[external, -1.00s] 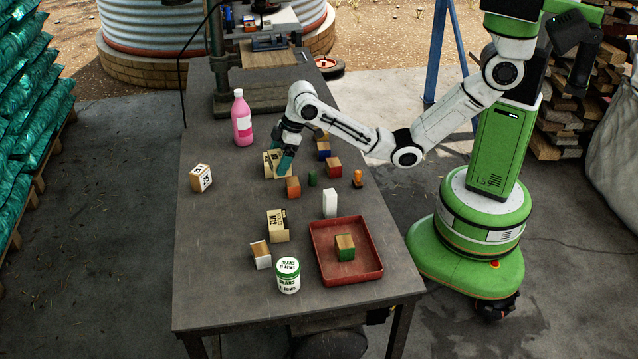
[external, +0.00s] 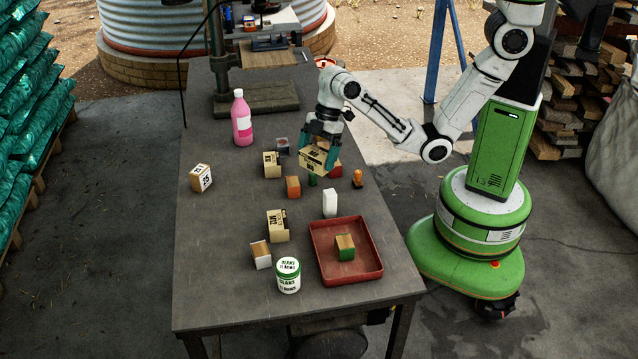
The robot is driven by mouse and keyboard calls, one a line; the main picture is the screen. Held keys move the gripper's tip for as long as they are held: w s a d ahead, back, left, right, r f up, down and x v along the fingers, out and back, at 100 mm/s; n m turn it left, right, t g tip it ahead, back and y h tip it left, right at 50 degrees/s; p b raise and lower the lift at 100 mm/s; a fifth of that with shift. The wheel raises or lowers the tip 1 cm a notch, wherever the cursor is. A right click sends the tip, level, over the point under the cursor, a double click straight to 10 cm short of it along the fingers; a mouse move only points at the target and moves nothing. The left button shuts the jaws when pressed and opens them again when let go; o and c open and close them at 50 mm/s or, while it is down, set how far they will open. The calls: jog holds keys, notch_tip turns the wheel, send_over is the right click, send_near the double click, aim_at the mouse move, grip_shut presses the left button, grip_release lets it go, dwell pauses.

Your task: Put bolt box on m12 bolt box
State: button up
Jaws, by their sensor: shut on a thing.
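My gripper (external: 320,153) has teal fingers and is shut on a tan bolt box (external: 314,160) with dark print. It holds the box over the blocks right of the table's middle. The m12 bolt box (external: 277,227) is a tan carton marked M12, lying on the table left of the red tray. Another tan carton (external: 271,165) with dark print stands on the table left of my gripper. The gripper and held box partly hide the blocks behind them.
The table (external: 215,260) also holds a red tray (external: 318,265) with a green-and-wood block, a beans can (external: 288,276), a white block (external: 330,203), an orange block (external: 293,187), a pink bottle (external: 242,120) and a lettered cube (external: 201,178). The left front is clear.

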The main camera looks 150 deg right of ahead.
jog(key=shift+w+a+r+n+y+p, duration=0.2)
jog(key=shift+w+a+r+n, duration=0.1)
jog(key=shift+a, duration=0.2)
jog(key=shift+w+a+r+n+y+p, duration=0.1)
jog(key=shift+w+a+r+n+p, duration=0.15)
jog(key=shift+a, duration=0.25)
jog(key=shift+w+f+b, duration=0.2)
jog(key=shift+f+b, duration=0.05)
jog(key=shift+b, duration=0.15)
jog(key=w+d+f+b, duration=0.4)
jog(key=w+b, duration=0.2)
jog(key=w, duration=0.1)
send_near(274, 223)
jog(key=shift+w+a+f, duration=0.15)
jog(key=shift+w+f, duration=0.1)
jog(key=shift+w, duration=0.4)
jog(key=shift+w+f, duration=0.3)
jog(key=shift+f, duration=0.1)
jog(key=shift+d+f, duration=0.2)
jog(key=shift+f, duration=1.45)
jog(key=shift+f, duration=0.15)
jog(key=o, duration=0.9)
